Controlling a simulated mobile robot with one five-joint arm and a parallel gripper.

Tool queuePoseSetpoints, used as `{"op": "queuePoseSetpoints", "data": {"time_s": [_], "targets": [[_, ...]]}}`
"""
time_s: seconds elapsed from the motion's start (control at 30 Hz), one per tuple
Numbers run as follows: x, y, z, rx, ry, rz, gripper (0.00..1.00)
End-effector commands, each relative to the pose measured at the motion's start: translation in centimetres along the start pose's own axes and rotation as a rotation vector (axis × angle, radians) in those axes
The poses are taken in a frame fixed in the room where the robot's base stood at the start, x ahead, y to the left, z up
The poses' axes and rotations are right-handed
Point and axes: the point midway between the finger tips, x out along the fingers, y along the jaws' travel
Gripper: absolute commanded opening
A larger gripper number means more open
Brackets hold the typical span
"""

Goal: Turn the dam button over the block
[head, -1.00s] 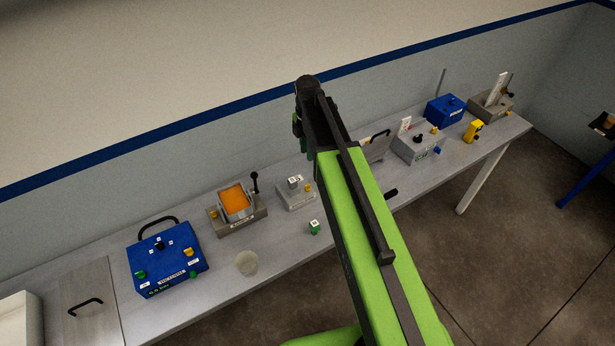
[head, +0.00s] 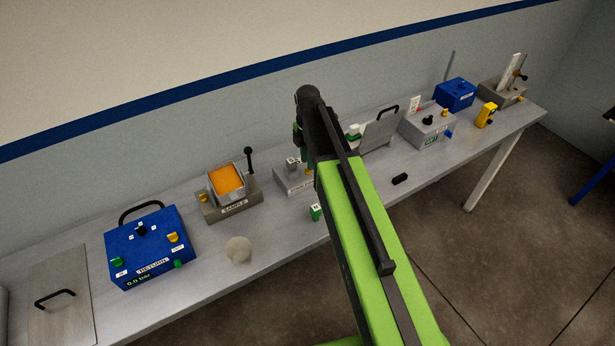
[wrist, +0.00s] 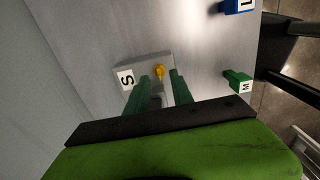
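A small grey plate (head: 290,185) stands mid-bench and carries a grey cube (head: 291,162) with a white label. In the wrist view the plate (wrist: 151,65) shows a label "S" (wrist: 126,79) and a yellow knob (wrist: 160,71). Which part is the dam button I cannot read. My gripper (wrist: 159,76) is open, its two green fingers apart with the knob between them in the picture. Contact cannot be told. In the head view my gripper (head: 300,143) is beside the plate, mostly hidden by my arm.
A green labelled block (head: 315,212) stands in front of the plate. A blue block (wrist: 238,5) shows beyond it. Left are an orange-filled bath (head: 228,181), a blue box (head: 147,245) and a pale lump (head: 238,250). A grey box (head: 428,128) stands right.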

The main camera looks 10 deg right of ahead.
Motion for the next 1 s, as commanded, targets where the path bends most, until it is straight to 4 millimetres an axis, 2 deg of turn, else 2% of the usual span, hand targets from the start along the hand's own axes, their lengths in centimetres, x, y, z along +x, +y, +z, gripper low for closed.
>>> {"op": "queuePoseSetpoints", "data": {"time_s": [0.03,0.17,0.43,0.67,1.0], "targets": [[1.9,0.0,0.0,0.000,0.000,0.000,0.28],[2.9,0.0,0.0,0.001,0.000,0.000,0.28],[2.7,0.0,0.1,0.001,0.000,0.000,0.28],[2.7,0.0,0.1,0.001,0.000,0.000,0.00],[2.8,-0.1,0.0,0.004,0.001,-0.001,0.00]]}}
